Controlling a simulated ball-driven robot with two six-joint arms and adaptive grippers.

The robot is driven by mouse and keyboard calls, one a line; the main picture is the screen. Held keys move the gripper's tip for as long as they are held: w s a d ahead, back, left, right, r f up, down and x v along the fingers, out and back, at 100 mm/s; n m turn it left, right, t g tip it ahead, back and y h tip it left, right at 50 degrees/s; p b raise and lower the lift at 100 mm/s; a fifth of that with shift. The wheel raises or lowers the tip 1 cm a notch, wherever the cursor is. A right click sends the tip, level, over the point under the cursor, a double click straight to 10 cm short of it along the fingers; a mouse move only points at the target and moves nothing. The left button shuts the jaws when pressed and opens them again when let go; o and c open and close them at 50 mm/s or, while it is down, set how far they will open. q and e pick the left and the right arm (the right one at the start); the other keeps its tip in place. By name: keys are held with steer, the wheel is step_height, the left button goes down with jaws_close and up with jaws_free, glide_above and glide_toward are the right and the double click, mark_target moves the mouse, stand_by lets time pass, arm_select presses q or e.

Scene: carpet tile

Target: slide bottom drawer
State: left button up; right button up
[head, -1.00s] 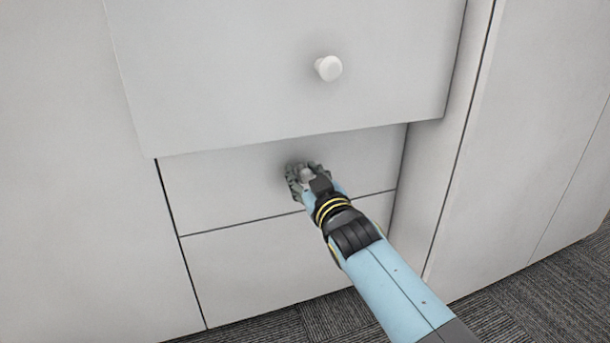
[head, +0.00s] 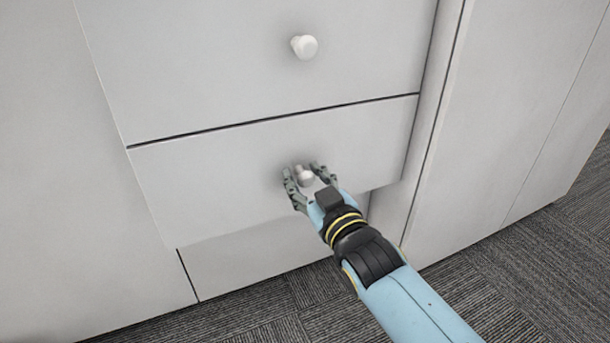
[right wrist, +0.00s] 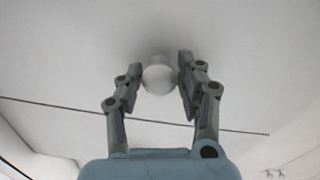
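The lower drawer front (head: 220,185) with a white round knob (head: 304,177) stands out from the cabinet, about level with the drawer front above. My right gripper (head: 308,179) is at this knob with its fingers spread to either side. In the right wrist view the knob (right wrist: 159,78) sits between the two fingertips, with little room on each side. The gripper looks open around the knob, not clamped. Whether a finger still touches it is hard to tell. My left gripper is not in view.
The upper drawer front (head: 250,70) has its own white knob (head: 304,47) and also stands out. A plain panel (head: 255,262) lies set back below the lower drawer. Grey cabinet panels flank both sides. Carpet tile (head: 500,280) is clear at the lower right.

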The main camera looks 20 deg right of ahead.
steer(key=o, duration=0.3)
steer(key=s, duration=1.2)
steer(key=shift+d, duration=0.2)
